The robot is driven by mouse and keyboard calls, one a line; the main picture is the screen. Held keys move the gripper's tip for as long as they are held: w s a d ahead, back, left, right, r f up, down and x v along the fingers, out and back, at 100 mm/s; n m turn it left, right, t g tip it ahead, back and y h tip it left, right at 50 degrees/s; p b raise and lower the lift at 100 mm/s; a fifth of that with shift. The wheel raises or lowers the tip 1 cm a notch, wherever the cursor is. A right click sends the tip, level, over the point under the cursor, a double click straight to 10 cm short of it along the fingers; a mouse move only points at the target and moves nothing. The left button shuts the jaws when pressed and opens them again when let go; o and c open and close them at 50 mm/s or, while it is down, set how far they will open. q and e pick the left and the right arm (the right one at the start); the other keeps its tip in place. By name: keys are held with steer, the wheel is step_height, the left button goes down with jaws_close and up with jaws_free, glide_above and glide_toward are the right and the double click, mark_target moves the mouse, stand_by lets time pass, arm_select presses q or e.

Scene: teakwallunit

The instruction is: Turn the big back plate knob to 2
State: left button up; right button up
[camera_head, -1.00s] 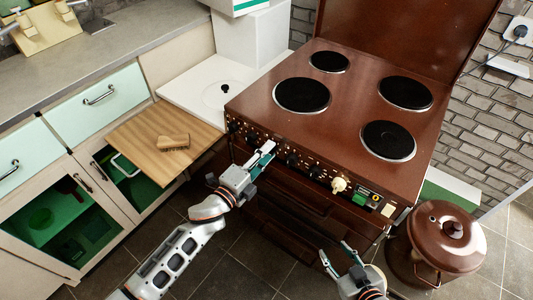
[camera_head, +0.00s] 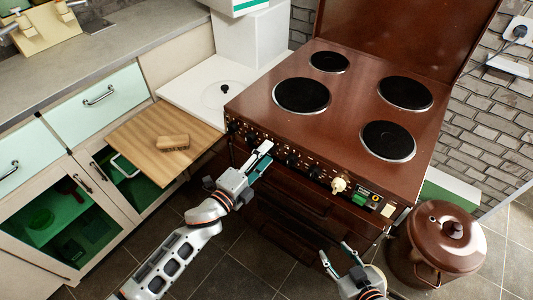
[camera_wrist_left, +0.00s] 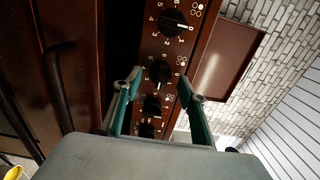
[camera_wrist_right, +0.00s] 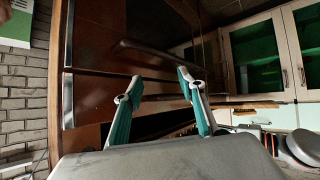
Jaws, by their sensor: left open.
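The brown stove (camera_head: 260,125) has four black plates. The large plate at the back right (camera_head: 405,93) is one of two big ones. A row of black knobs (camera_head: 291,160) runs along its front panel. My left gripper (camera_head: 264,153) is open and empty at the panel's left half. In the left wrist view, a numbered knob (camera_wrist_left: 174,22) is at the top, beyond the fingertips. A second knob (camera_wrist_left: 158,73) lies between and beyond the fingers. I cannot tell which knob serves the big back plate. My right gripper (camera_head: 345,252) is open and empty, low before the stove.
A brown lidded pot (camera_head: 440,235) stands on the floor right of the stove. A pulled-out wooden board (camera_head: 135,138) with a brush (camera_head: 172,142) is at the left. A pale knob (camera_head: 338,185) is further right on the panel. Tiled floor is free in front.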

arm_select(q)
steer(key=v, duration=1.1)
steer(key=s+a+f+n+g+y, duration=0.2)
steer(key=s+a+f+n+y, duration=0.2)
steer(key=n, duration=0.6)
steer(key=s+a+f+n+g+y, duration=0.2)
steer(key=s+a+f+n+y, duration=0.2)
steer(key=s+a+f+n, duration=0.5)
step_height(320, 180, down, 3)
steer(key=shift+s+f+n, duration=0.15)
steer(key=shift+s+n, duration=0.7)
steer(key=shift+n, duration=0.15)
